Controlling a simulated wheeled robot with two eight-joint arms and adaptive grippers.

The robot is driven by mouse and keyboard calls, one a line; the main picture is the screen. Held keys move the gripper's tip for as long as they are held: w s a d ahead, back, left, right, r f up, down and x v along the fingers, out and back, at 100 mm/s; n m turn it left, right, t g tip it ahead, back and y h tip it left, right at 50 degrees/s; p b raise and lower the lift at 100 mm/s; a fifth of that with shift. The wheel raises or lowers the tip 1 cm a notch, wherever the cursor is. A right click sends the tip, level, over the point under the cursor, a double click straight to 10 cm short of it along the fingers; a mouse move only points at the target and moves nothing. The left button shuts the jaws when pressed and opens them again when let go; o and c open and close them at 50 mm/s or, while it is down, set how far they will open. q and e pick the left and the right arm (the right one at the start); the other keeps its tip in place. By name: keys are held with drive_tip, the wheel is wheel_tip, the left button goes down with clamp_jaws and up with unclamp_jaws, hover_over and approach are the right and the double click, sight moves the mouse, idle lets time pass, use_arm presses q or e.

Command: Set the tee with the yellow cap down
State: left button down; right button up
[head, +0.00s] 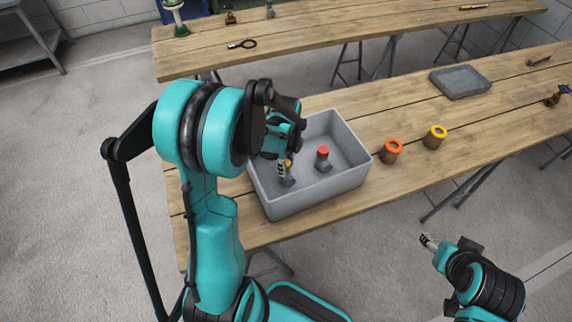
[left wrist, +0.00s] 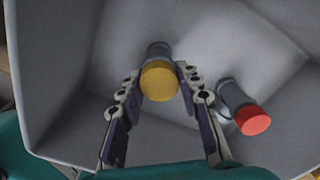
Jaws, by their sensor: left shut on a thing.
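The tee with the yellow cap (left wrist: 159,80) is between the fingers of my left gripper (left wrist: 160,88), inside the grey bin. My left gripper is shut on it. In the head view my left gripper (head: 284,170) reaches down into the left part of the bin and hides most of the tee; a bit of yellow (head: 289,163) shows beside the fingers. I cannot tell whether the tee touches the bin floor. The grey bin (head: 335,188) stands on the near table. My right gripper (head: 428,241) is off the table at the lower right; its finger state is unclear.
A grey tee with a red cap (head: 323,158) stands in the bin, right of my left gripper; it also shows in the left wrist view (left wrist: 252,119). An orange-topped part (head: 391,151) and a yellow-topped part (head: 435,137) stand right of the bin. A grey tray (head: 461,82) lies farther back.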

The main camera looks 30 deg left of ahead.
use_arm(q)
drive_tip(key=c, duration=1)
unclamp_jaws()
drive_tip(key=shift+f, duration=0.15)
drive_tip(key=shift+c, duration=0.2)
drive_tip(key=shift+r, duration=0.5)
wheel_tip(320, 180, up, 10)
drive_tip(key=p, duration=0.3)
drive_tip(key=shift+p, duration=0.3)
drive_tip(key=s+d+r+n+t, duration=0.7)
drive_tip(key=s+d+n, duration=0.3)
drive_tip(key=n, duration=0.7)
drive_tip(key=shift+s+d+r+n, duration=0.3)
drive_tip(key=shift+s+r, duration=0.15)
drive_tip(key=shift+r, duration=0.2)
